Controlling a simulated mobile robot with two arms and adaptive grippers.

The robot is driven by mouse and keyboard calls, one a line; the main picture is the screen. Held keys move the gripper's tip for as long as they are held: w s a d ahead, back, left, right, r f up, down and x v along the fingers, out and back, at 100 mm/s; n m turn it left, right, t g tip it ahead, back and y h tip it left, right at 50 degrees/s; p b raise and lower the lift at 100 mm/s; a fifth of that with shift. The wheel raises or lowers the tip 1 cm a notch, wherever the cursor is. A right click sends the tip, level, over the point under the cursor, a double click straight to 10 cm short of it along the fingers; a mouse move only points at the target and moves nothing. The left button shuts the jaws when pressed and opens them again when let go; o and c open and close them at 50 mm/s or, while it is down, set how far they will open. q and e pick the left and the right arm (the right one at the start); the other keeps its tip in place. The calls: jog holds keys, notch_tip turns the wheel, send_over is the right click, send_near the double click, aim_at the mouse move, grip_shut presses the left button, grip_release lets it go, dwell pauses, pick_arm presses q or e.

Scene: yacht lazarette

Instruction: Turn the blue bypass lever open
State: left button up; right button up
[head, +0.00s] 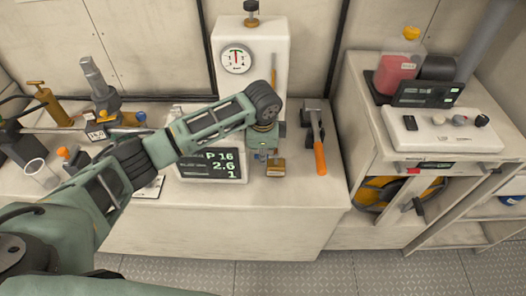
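My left arm comes in from the left and its wrist bends down in front of a tall white panel (272,50) with a round gauge (236,59). My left gripper (262,152) hangs below the wrist at the foot of this panel, small and partly hidden. I cannot tell whether its fingers are open or shut. A small brass-coloured block (275,169) is beside it. No blue lever shows clearly; the arm covers part of the panel's base. A small blue part (141,117) shows on the bench to the left, and I cannot tell whether it is the lever. My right gripper is not in view.
A dark display (212,166) stands on the bench left of the gripper. An orange-handled hammer (318,150) lies to the right. A control box (440,130) and red bottle (399,65) are at the right.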

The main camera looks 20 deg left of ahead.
pick_arm(q)
jog(key=shift+w+f, duration=0.1)
jog(key=shift+f, duration=0.45)
jog(key=shift+c, duration=0.3)
grip_shut()
